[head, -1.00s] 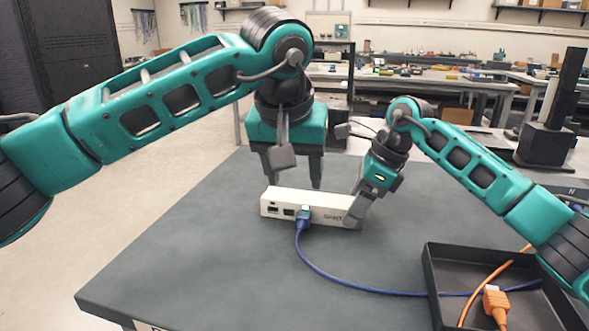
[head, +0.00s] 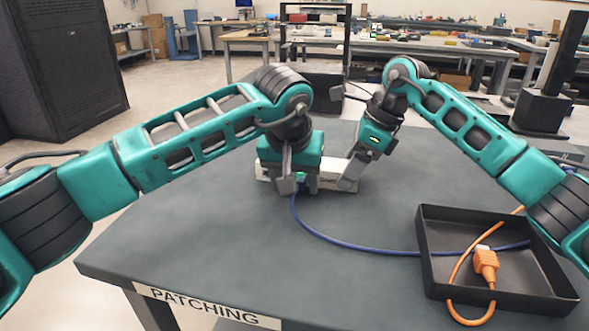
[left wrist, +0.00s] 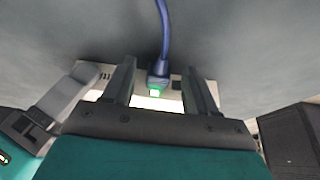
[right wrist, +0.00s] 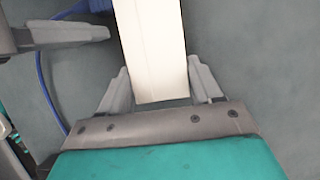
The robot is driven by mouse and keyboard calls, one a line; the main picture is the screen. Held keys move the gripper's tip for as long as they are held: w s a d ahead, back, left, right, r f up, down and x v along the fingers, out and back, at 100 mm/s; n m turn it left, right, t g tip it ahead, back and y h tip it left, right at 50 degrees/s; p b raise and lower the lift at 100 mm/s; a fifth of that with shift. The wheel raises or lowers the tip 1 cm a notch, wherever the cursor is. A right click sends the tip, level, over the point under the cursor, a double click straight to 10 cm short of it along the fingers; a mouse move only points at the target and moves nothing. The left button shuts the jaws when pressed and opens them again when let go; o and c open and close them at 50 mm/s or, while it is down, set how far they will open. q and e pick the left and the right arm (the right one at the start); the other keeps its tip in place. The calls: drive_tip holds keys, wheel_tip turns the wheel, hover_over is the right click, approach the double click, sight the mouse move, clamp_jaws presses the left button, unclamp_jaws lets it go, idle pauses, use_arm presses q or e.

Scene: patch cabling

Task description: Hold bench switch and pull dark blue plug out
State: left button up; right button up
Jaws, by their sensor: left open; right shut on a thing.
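The white bench switch (head: 331,178) lies on the grey table, partly hidden behind my left gripper in the head view. My right gripper (right wrist: 160,85) is shut on the switch's right end, which shows between its fingers in the right wrist view (right wrist: 151,45). The dark blue plug (left wrist: 158,80), with a bright green part, sits at the switch's front face. My left gripper (left wrist: 160,92) is open, one finger on each side of the plug, with gaps. The left gripper (head: 290,185) hides the plug in the head view. The blue cable (head: 340,241) runs from it.
A black tray (head: 430,268) stands at the table's front right. The blue cable runs into it, and an orange plug (head: 485,262) with an orange cable lies in it. A black stand (head: 540,112) is at the back right. The table's left and front are clear.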

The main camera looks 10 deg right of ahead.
use_arm(q)
clamp_jaws()
idle(0.8)
drive_tip(key=shift+s+a, duration=0.25)
drive_tip(key=shift+s, duration=0.45)
idle(0.9)
drive_tip(key=shift+s+a, duration=0.3)
drive_tip(key=shift+s, duration=0.35)
drive_tip(key=shift+s+a, duration=0.25)
drive_tip(key=shift+s, duration=0.35)
use_arm(e)
drive_tip(key=o, duration=1.3)
drive_tip(key=shift+o, duration=0.2)
